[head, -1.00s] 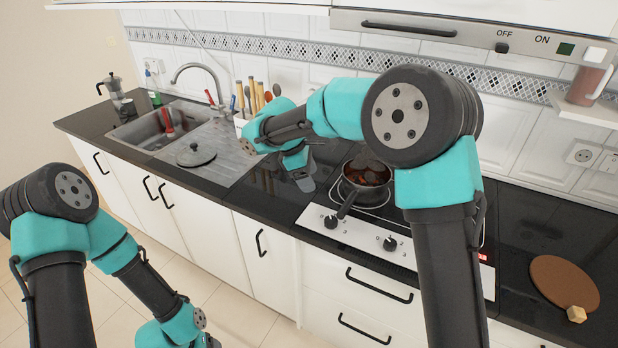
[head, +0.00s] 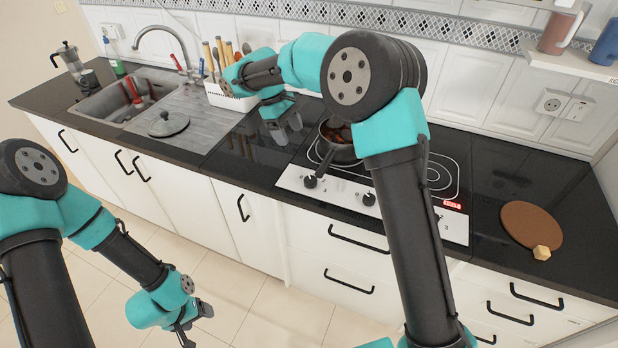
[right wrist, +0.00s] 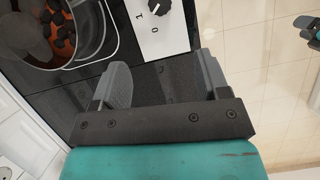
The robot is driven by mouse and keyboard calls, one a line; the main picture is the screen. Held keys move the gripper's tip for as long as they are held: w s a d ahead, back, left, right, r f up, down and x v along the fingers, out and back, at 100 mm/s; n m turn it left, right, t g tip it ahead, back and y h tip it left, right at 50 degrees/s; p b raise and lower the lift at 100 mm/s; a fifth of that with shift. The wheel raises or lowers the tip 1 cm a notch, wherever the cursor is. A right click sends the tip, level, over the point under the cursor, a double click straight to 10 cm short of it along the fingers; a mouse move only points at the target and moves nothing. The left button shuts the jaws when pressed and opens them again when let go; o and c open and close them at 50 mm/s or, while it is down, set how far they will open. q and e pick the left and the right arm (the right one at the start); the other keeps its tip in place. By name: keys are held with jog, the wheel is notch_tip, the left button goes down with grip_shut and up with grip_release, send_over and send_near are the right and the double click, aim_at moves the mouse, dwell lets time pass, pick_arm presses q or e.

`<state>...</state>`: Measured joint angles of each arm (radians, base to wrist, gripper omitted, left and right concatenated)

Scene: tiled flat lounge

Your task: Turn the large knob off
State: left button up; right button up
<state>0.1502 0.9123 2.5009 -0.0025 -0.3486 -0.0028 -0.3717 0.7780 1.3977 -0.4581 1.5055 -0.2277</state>
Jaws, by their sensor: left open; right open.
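The stove's white control strip (head: 340,190) carries dark knobs. The left knob (head: 310,181) and the middle knob (head: 369,198) show in the head view; another spot farther right is partly behind my right arm. I cannot tell which knob is the large one. The right wrist view shows one knob (right wrist: 158,7) at the top edge, with 1 and 0 marks beside it. My right gripper (head: 285,128) is open and empty, over the dark counter left of the pan; its fingers (right wrist: 164,80) are apart from the knob. My left gripper (head: 194,322) is open and empty above the floor.
A pan (head: 340,150) with food sits on the stove, its handle toward the knobs. A lid (head: 168,124) lies by the sink (head: 130,98). A utensil holder (head: 228,98) stands behind my right gripper. A round brown board (head: 530,224) lies at right.

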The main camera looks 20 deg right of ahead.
aim_at(309, 179)
jog(key=x, duration=1.7)
jog(key=shift+s+r, duration=0.1)
jog(key=shift+c, duration=0.4)
jog(key=c, duration=0.9)
jog(key=shift+o, duration=0.2)
jog(key=shift+n+t+h, duration=0.4)
jog(key=shift+n+t, duration=0.3)
jog(key=shift+n, duration=1.5)
jog(key=shift+r, duration=0.1)
jog(key=o, duration=0.9)
jog(key=shift+o, duration=0.2)
jog(key=shift+a, duration=0.1)
